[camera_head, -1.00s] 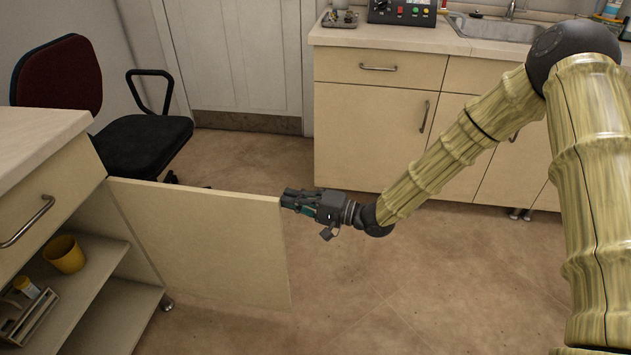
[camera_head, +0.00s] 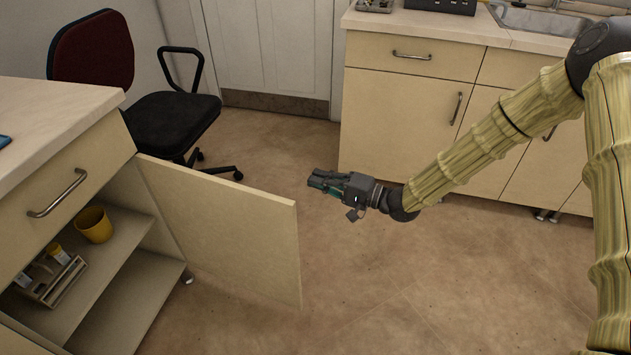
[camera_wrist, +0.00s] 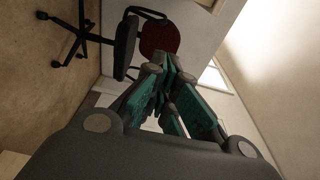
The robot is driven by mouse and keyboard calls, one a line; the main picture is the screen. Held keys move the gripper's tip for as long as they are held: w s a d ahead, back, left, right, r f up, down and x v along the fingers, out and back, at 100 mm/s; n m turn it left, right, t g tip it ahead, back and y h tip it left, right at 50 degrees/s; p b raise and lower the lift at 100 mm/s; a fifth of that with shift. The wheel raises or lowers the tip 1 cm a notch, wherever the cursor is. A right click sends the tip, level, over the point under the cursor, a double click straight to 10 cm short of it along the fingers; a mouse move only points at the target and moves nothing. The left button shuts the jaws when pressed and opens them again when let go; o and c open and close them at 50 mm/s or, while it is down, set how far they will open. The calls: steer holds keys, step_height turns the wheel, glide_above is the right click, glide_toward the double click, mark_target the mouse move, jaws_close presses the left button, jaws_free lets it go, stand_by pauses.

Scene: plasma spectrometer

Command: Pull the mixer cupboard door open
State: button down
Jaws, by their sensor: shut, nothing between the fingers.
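The cupboard door (camera_head: 222,225) is a pale cream panel at the left of the head view. It stands swung wide open from the cupboard under the left counter, with its inner shelves (camera_head: 112,246) showing. My gripper (camera_head: 316,181) is just right of and beyond the door's free edge, with a visible gap between them in the picture. Its fingers are shut and empty. In the wrist view the fingers (camera_wrist: 172,85) come together, with no door between them.
A yellow cup (camera_head: 94,225) and a small rack (camera_head: 52,277) sit on the upper shelf. A dark office chair (camera_head: 168,118) stands behind the door. Cream cupboards (camera_head: 398,124) with a sink (camera_head: 540,22) line the back. The floor in the middle (camera_head: 370,275) is clear.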

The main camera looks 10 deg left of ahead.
steer(key=s+d+p, duration=0.1)
steer(key=s+d, duration=0.5)
steer(key=d, duration=0.2)
steer(key=s+d+f+h, duration=0.3)
steer(key=s+f+h, duration=0.15)
steer(key=f, duration=0.55)
steer(key=s+d+f+h, duration=0.2)
steer(key=s+f+h, duration=0.3)
steer(key=f, duration=0.5)
steer(key=s+d+f+n+g+h, duration=0.1)
steer(key=s+d+f+g+h, duration=0.1)
steer(key=s+d+f, duration=0.45)
steer(key=s+d+f+n+g+h, duration=0.1)
steer(key=s+d+f+h, duration=0.15)
steer(key=s, duration=0.75)
steer(key=s+d+n+g+h, duration=0.1)
steer(key=s+d+g+h, duration=0.2)
steer(key=s+d, duration=0.5)
step_height(320, 180, up, 20)
steer(key=s+a+p, duration=0.1)
steer(key=a+p, duration=0.1)
steer(key=p, duration=1.7)
steer(key=shift+s+p, duration=0.25)
steer(key=shift+p, duration=0.1)
